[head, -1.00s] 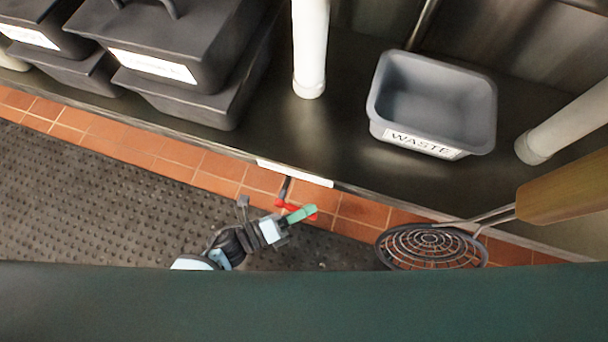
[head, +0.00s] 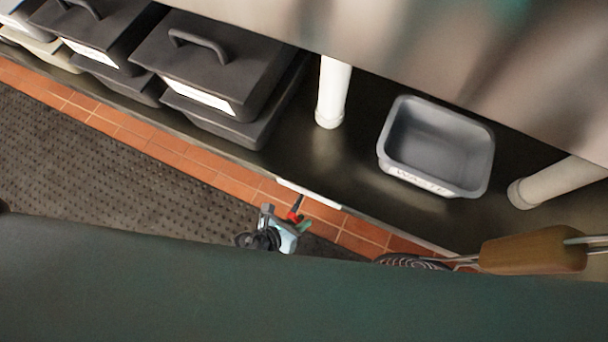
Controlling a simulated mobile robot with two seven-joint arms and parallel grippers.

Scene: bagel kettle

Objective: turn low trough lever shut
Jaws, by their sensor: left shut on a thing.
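The trough lever (head: 295,214) is a small red handle low under the white-labelled edge of the shelf. Only a short part of it shows, beside the green fingertips of my left gripper (head: 303,226). My left gripper is shut on the lever, just above the dark mat and tiles. The lower part of my left arm is hidden behind the dark green surface in front. My right gripper is not in view.
A grey WASTE bin (head: 436,150) and lidded dark containers (head: 215,62) stand on the dark shelf (head: 300,160). A skimmer with a wooden handle (head: 533,250) lies at the right. The dark green surface (head: 300,295) covers the front.

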